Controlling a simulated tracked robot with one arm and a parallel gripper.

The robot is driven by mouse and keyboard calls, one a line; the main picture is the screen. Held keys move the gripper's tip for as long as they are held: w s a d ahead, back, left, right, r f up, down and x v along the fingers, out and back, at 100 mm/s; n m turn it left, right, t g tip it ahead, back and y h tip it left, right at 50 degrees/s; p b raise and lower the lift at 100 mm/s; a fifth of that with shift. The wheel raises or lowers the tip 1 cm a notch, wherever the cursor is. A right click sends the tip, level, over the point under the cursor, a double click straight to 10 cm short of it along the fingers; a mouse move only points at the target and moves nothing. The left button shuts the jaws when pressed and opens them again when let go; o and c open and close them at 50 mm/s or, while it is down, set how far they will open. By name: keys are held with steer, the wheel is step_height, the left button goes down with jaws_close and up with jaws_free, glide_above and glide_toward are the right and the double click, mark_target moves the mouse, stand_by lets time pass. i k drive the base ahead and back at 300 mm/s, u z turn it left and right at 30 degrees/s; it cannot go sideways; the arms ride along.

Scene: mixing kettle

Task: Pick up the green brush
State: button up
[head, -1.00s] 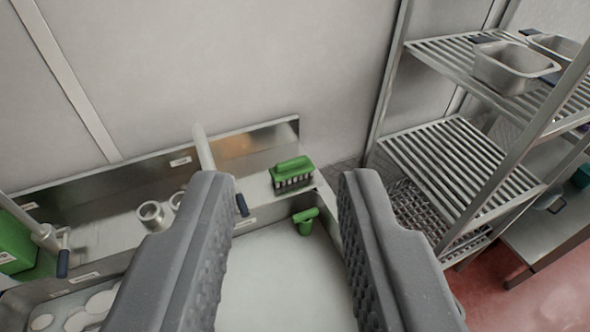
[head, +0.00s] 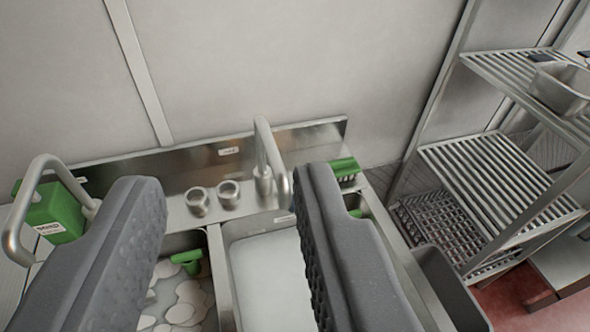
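The green brush (head: 345,167) stands on the right end of the steel ledge behind the sink (head: 180,228). Its green top and some dark bristles show; my right finger hides its left part. My gripper (head: 230,188) is open and empty. Its two grey fingers are wide apart in front of the sink, and the brush lies beyond the right finger, not between the fingers.
A tall tap (head: 264,155) and two steel cups (head: 197,200) stand on the ledge. A green container (head: 52,212) is at the left by a curved steel pipe. A green-handled item (head: 187,260) and white plates (head: 187,300) lie in the left basin. A rack (head: 490,185) stands right.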

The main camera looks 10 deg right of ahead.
mark_target(345, 167)
steer(key=u, duration=2.25)
steer(key=k, duration=1.4)
steer(key=z, duration=1.95)
steer(key=i, duration=1)
steer(key=u, duration=0.05)
